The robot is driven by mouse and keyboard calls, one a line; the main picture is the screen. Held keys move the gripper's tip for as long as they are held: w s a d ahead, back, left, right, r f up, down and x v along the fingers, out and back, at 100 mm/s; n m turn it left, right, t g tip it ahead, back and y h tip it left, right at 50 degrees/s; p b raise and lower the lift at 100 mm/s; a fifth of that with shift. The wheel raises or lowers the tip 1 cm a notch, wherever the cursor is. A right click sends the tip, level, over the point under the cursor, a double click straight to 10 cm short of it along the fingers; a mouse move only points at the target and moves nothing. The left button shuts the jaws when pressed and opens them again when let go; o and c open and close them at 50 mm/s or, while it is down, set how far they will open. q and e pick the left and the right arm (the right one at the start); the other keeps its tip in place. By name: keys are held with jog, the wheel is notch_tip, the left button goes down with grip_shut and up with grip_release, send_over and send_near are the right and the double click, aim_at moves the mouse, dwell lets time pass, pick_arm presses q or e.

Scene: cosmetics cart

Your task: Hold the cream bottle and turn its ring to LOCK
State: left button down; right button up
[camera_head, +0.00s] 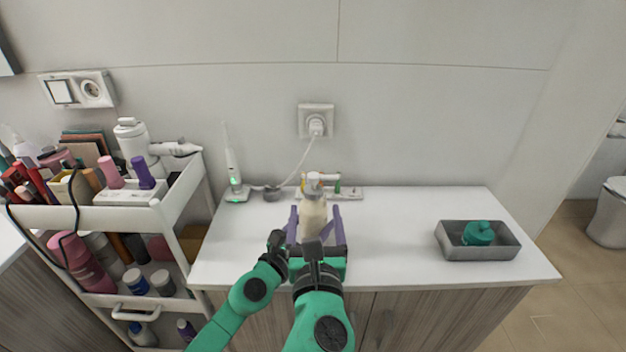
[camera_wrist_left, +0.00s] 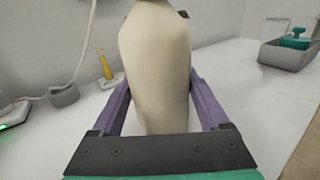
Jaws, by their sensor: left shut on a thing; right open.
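My left gripper (camera_wrist_left: 158,98) is shut on the bottle's body, with a purple finger on each side.
A grey tray (camera_head: 484,254) with a teal container (camera_head: 478,233) stands on the right of the counter (camera_head: 400,225). An electric toothbrush (camera_head: 233,172) stands at the back left, and a cord runs to the wall socket (camera_head: 317,121). A crowded cart (camera_head: 118,217) is at left. Counter space right of the bottle is clear.

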aim_at(313, 192)
pick_arm(q)
jog(key=shift+r, duration=0.1)
jog(key=shift+w, duration=0.1)
pick_arm(e)
jog(key=w, duration=1.2)
jog(key=shift+w+a+f, duration=0.1)
jog(key=shift+a+f, duration=0.05)
jog(key=shift+f, duration=0.05)
grip_shut()
